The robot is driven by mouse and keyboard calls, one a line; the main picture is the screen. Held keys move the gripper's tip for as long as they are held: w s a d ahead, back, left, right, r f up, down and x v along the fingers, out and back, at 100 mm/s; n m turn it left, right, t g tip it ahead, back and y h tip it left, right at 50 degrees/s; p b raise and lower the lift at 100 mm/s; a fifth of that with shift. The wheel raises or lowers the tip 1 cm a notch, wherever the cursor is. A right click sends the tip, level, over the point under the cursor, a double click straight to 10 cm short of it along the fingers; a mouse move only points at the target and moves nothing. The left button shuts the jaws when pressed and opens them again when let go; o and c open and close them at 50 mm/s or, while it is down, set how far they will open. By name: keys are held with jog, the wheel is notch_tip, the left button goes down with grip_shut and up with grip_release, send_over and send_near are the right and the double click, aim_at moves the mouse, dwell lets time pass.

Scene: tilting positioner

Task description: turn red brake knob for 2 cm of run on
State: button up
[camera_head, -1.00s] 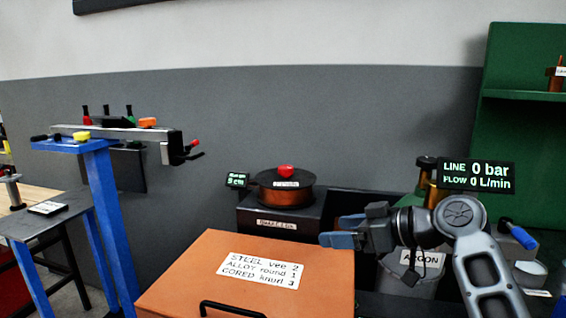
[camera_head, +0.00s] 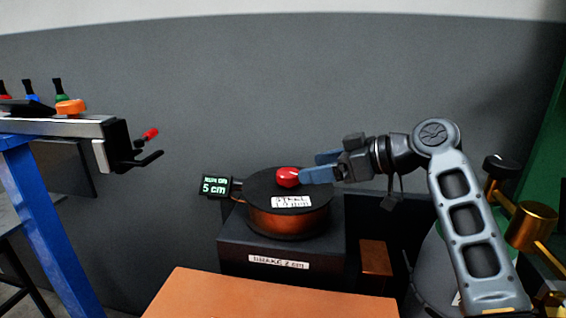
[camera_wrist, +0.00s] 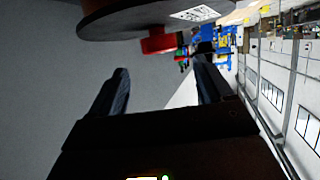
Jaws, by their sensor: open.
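The red brake knob (camera_head: 288,177) sits on top of the dark-flanged copper wire spool (camera_head: 285,222). A small display (camera_head: 216,187) left of the spool reads "5 cm". A label on the box under the spool reads "BRAKE 2 cm". My gripper (camera_head: 312,167) is open just right of the knob, with its blue fingers pointing left at it. The near finger appears to overlap or touch the knob's right edge; contact is unclear. In the wrist view the knob (camera_wrist: 160,44) hangs between and ahead of the two fingertips (camera_wrist: 160,68), below the spool flange (camera_wrist: 130,20).
A dark box (camera_head: 240,250) carries the spool. An orange lid (camera_head: 270,298) lies in front. A brass fitting (camera_head: 532,226) and a grey cylinder stand at right. A blue stand (camera_head: 50,230) with a metal beam is at left. The grey wall is behind.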

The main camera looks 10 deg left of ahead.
aim_at(289, 172)
jog(key=p+x, duration=0.1)
jog(key=x, duration=0.5)
jog(key=shift+w+a, duration=0.1)
jog(key=shift+a, duration=0.2)
jog(key=shift+w+a+f, duration=0.15)
jog(key=shift+a+f, duration=0.15)
jog(key=shift+a, duration=0.25)
jog(key=shift+c, duration=0.5)
jog(key=c, duration=0.9)
jog(key=shift+p, duration=0.3)
